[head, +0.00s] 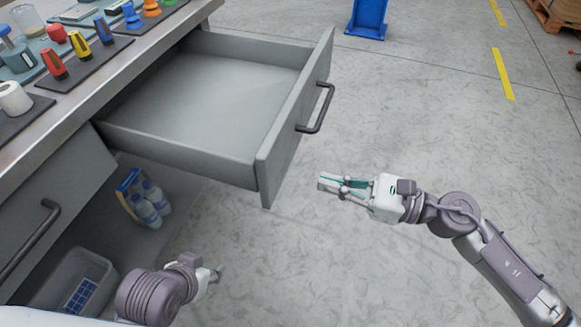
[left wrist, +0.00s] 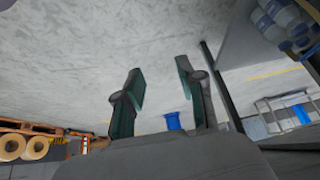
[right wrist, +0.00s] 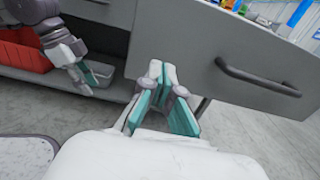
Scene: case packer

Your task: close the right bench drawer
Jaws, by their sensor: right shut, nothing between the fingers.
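The right bench drawer (head: 205,95) stands pulled far out of the bench in the head view and looks empty. Its grey front panel (head: 290,125) carries a dark bar handle (head: 318,108). The front (right wrist: 200,40) and handle (right wrist: 258,80) also show in the right wrist view. My right gripper (head: 325,183) is shut and empty, just outside the drawer front, below the handle in the picture; its fingertips (right wrist: 160,68) appear apart from the panel. My left gripper (head: 217,272) is low by the bench, away from the drawer; its fingers (left wrist: 158,72) are spread and empty.
The bench top (head: 110,75) holds several coloured tools and cups. Another drawer (head: 60,195) is closed at left. Bottles (head: 150,200) and a grey bin (head: 75,285) sit below. The floor right of the drawer is clear up to a blue stand (head: 368,18).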

